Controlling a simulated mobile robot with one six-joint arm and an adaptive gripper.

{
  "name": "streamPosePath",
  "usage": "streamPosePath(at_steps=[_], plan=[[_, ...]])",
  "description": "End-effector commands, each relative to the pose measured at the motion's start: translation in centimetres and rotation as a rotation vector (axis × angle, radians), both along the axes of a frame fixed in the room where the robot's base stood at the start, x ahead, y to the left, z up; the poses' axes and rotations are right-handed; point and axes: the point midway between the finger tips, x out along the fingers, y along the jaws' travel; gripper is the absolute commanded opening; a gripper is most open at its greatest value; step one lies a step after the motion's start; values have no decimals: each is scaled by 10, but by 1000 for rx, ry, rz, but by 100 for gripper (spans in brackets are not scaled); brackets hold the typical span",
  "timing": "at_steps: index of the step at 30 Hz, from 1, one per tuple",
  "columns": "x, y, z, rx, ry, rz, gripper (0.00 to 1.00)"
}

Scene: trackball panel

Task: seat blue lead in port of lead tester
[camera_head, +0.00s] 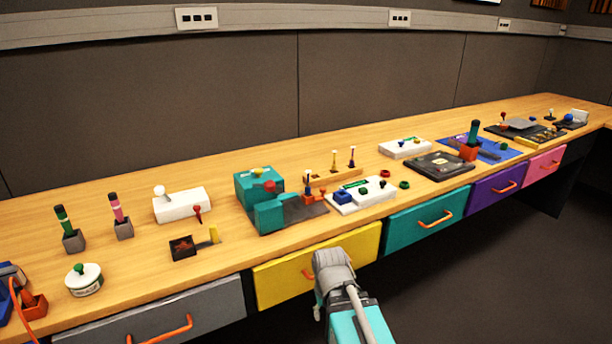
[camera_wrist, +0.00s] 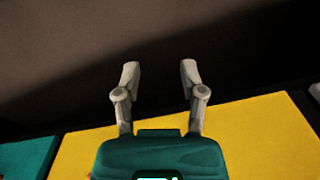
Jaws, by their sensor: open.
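My gripper (camera_wrist: 160,75) is open in the wrist view. Its two grey fingers stand apart with nothing between them, over dark ground beside the yellow drawer front. In the head view the grey end of my arm (camera_head: 333,264) is in front of the yellow drawer, off the bench top; its fingers cannot be made out there. A white box with a green display (camera_head: 360,192) lies near the bench's front edge, with a small blue block (camera_head: 342,197) at its left end. Which piece is the blue lead or the tester's port is too small to tell.
The wooden bench (camera_head: 135,277) has a teal machine (camera_head: 258,188) left of the white box and a dark panel (camera_head: 438,167) to its right. A wooden rack (camera_head: 335,178) with thin upright pieces stands behind. The yellow drawer (camera_head: 300,276) is below the bench edge.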

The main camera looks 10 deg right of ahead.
Motion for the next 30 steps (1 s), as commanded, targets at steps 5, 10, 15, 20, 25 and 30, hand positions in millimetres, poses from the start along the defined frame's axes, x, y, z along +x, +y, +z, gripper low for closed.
streamPosePath(at_steps=[5,10,15,20,25,30], plan=[[2,0,45,0,-5,0,53],[4,0,78,0,-9,0,53],[6,0,111,0,-14,0,53],[8,0,141,0,-19,0,53],[10,0,174,0,-24,1,53],[13,0,207,0,-28,5,53]])
